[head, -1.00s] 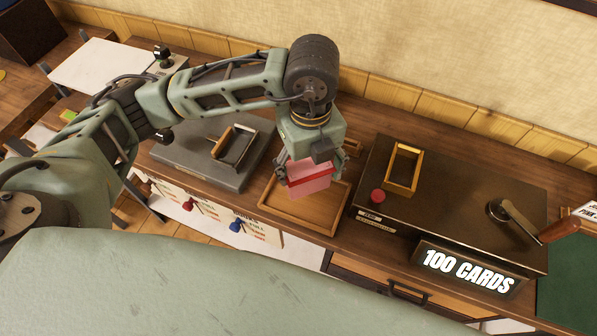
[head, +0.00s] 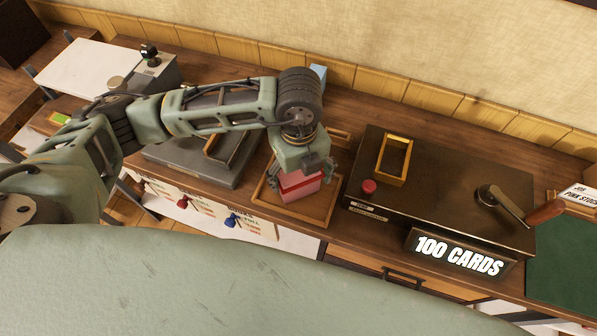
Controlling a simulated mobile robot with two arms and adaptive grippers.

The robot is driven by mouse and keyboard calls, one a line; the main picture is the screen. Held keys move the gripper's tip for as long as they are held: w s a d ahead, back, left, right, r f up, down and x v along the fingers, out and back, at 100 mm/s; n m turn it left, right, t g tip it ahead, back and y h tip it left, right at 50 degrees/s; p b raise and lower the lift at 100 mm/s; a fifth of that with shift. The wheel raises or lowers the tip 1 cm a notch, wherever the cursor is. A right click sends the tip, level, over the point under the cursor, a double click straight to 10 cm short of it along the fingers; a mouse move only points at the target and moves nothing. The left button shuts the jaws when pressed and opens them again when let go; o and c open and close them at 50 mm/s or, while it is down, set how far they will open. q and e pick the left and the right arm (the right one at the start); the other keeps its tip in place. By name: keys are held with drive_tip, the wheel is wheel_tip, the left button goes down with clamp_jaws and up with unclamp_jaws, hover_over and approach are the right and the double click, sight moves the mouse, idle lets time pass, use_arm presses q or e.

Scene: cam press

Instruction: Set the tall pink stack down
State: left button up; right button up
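The tall pink stack (head: 301,188) is a block with a red top band and pinker sides. It is within the outline of the wooden tray (head: 318,222) on the counter. My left gripper (head: 300,172) points down over the stack, with fingers on either side of its top. It looks shut on the stack. I cannot tell whether the stack's bottom touches the tray floor. My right gripper is not in view.
Right of the tray stands a dark machine (head: 450,165) with a brass frame (head: 394,158), a red button (head: 369,187), a lever (head: 505,205) and a "100 CARDS" sign (head: 459,254). A grey press (head: 200,160) is on the left, partly behind my arm. A light blue object (head: 318,74) stands behind.

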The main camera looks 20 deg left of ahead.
use_arm(q)
drive_tip(key=shift+o, duration=0.8)
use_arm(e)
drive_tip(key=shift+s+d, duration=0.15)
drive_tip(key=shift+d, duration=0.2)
use_arm(q)
drive_tip(key=shift+r, duration=0.1)
drive_tip(key=shift+r, duration=0.2)
wheel_tip(320, 180, up, 10)
drive_tip(key=b, duration=0.2)
drive_tip(key=shift+r+b, duration=0.25)
drive_tip(key=shift+b, duration=0.1)
drive_tip(key=shift+r, duration=0.65)
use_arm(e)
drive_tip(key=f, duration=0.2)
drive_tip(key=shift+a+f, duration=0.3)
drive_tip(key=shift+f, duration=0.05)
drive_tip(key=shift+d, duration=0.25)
use_arm(q)
drive_tip(key=shift+f, duration=0.1)
